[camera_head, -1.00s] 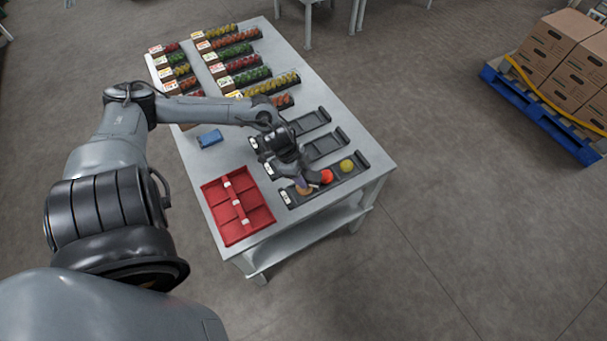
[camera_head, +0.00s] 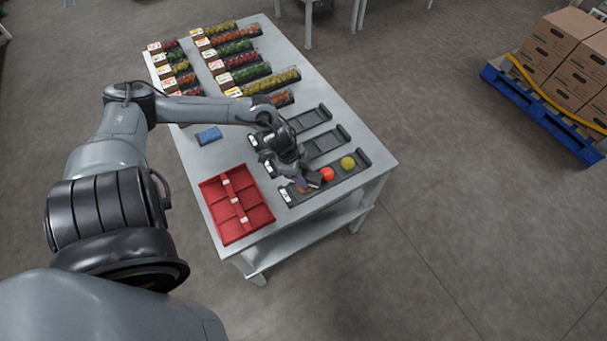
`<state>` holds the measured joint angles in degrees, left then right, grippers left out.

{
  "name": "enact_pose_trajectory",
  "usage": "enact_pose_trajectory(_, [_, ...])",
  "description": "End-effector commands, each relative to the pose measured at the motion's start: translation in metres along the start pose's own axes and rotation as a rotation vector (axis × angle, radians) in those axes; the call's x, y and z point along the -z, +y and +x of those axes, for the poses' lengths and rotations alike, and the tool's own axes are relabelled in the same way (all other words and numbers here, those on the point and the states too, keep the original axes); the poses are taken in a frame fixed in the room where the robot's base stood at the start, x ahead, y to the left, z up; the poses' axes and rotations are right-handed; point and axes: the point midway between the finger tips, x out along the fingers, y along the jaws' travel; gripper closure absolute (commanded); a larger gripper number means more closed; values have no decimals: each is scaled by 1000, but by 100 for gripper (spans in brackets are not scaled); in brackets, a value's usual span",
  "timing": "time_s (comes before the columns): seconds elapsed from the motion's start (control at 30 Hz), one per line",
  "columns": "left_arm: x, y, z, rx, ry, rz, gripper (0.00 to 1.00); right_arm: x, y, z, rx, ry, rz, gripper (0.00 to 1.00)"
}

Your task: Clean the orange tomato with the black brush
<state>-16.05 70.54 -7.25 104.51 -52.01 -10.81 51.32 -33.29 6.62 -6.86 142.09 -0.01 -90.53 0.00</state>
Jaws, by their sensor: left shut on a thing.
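My left gripper (camera_head: 306,180) is low over the near end of the front black tray (camera_head: 354,181). It is shut on a small dark thing that looks like the black brush (camera_head: 315,182); its outline is hard to tell from the fingers. The orange tomato (camera_head: 302,189) is in that tray, mostly hidden under the gripper. Whether the brush touches it cannot be told. A red tomato (camera_head: 327,174) and a yellow-green tomato (camera_head: 347,163) lie further along the same tray. My right gripper is not in view.
A red divided crate (camera_head: 262,217) stands left of the tray on the grey table (camera_head: 379,160). A blue block (camera_head: 209,136) lies behind the crate. Two empty black trays (camera_head: 325,145) are behind the front one. Several filled tomato trays (camera_head: 238,66) cover the far end.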

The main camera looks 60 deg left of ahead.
Motion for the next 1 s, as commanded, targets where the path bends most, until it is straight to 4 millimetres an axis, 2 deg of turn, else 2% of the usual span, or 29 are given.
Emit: enact_pose_trajectory(1.0, [1, 0, 10, 0, 2, -1, 78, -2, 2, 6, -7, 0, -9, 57])
